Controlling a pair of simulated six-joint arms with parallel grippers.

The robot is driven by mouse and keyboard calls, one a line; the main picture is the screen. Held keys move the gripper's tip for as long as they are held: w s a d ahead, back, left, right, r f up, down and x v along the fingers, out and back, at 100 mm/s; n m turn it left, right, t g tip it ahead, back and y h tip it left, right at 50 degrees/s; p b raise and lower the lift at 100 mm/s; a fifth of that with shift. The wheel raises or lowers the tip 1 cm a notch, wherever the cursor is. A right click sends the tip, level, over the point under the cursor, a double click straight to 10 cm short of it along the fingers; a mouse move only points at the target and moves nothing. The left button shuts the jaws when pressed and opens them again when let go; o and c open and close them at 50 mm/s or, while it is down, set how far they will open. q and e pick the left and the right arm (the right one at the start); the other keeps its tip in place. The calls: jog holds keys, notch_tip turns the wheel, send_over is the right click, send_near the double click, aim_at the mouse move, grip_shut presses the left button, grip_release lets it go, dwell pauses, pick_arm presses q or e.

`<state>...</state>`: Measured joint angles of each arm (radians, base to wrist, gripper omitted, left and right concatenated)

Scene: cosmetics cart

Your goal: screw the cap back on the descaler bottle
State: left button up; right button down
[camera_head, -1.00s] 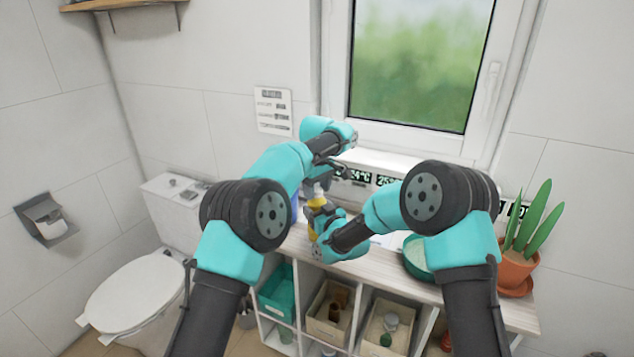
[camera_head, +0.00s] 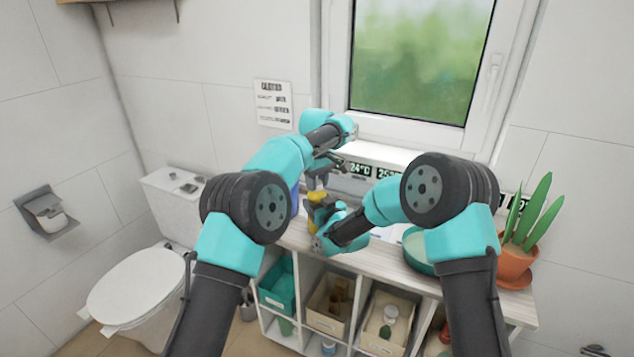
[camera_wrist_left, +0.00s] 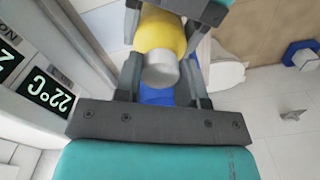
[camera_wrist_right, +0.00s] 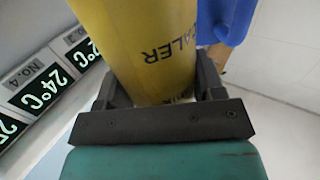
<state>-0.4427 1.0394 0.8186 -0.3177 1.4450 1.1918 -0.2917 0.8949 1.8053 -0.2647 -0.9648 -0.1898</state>
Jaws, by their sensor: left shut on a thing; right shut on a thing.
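The descaler bottle (camera_head: 317,196) is yellow and stands at the cart's left end, partly hidden by my grippers. My right gripper (camera_wrist_right: 155,95) is shut on its body, with the lettering "ALER" showing in the right wrist view. My left gripper (camera_wrist_left: 163,80) is above the bottle, pointing down in the head view (camera_head: 318,180). It is shut on the pale grey cap (camera_wrist_left: 162,72), which lines up with the yellow bottle top (camera_wrist_left: 160,32) in the left wrist view. I cannot tell whether the cap's thread is engaged.
A blue object (camera_wrist_right: 225,20) stands close beside the bottle. Number and temperature displays (camera_head: 358,170) line the back of the cart top (camera_head: 385,262). A teal bowl (camera_head: 414,250) and potted plant (camera_head: 517,262) are to the right. A toilet (camera_head: 133,285) is at left.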

pick_arm(q)
jog(key=m, duration=2.1)
jog(key=shift+f+m, duration=0.1)
jog(key=shift+m, duration=0.2)
jog(key=o, duration=1.1)
jog(key=shift+r, duration=3.8)
